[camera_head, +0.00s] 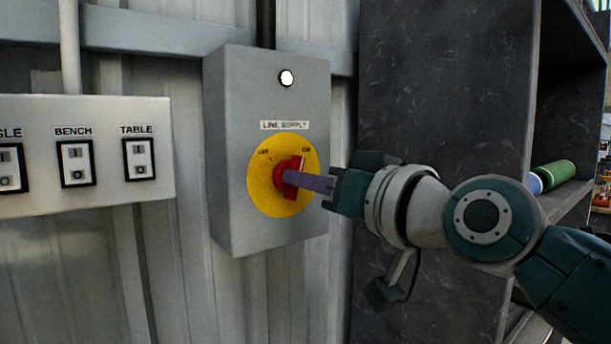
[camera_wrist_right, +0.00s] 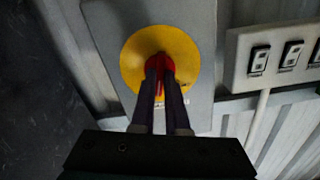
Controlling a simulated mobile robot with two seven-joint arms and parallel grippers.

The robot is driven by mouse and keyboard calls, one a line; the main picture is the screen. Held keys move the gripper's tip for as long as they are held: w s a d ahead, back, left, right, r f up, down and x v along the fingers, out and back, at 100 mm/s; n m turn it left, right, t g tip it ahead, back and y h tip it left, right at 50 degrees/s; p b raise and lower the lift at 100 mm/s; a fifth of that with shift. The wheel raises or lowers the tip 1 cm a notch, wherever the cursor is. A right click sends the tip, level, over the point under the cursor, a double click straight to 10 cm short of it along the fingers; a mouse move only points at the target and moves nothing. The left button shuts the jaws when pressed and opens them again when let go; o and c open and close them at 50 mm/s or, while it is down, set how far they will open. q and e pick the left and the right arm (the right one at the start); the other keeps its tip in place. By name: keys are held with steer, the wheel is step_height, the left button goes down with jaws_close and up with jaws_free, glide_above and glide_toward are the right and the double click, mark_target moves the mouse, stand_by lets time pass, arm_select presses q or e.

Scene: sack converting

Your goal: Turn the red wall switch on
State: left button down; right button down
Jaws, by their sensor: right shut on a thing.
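The red switch (camera_head: 290,176) is a rotary handle on a yellow disc (camera_head: 262,190), on the front of a grey box labelled "LINE SUPPLY" (camera_head: 225,150). The handle looks tilted, its upper end leaning right towards the right-hand label. My right gripper (camera_head: 293,178) reaches in from the right, its purple fingers at the handle. In the right wrist view the fingers (camera_wrist_right: 160,75) are closed on both sides of the red handle (camera_wrist_right: 159,66), in front of the yellow disc (camera_wrist_right: 133,60). The fingers hide part of the handle. My left gripper is not in view.
A round white lamp (camera_head: 287,78) is on the box above the label. A pale panel (camera_head: 105,190) with several small switches, two labelled "BENCH" and "TABLE", is at left.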

steer(key=m+p, duration=0.1)
steer(key=m, duration=0.4)
steer(key=shift+m, duration=0.3)
stand_by(0.5)
steer(key=c, duration=0.9)
jaws_free()
steer(key=shift+s+d, duration=0.1)
steer(key=v, duration=0.9)
steer(key=shift+s+d, duration=0.2)
steer(key=shift+s, duration=0.1)
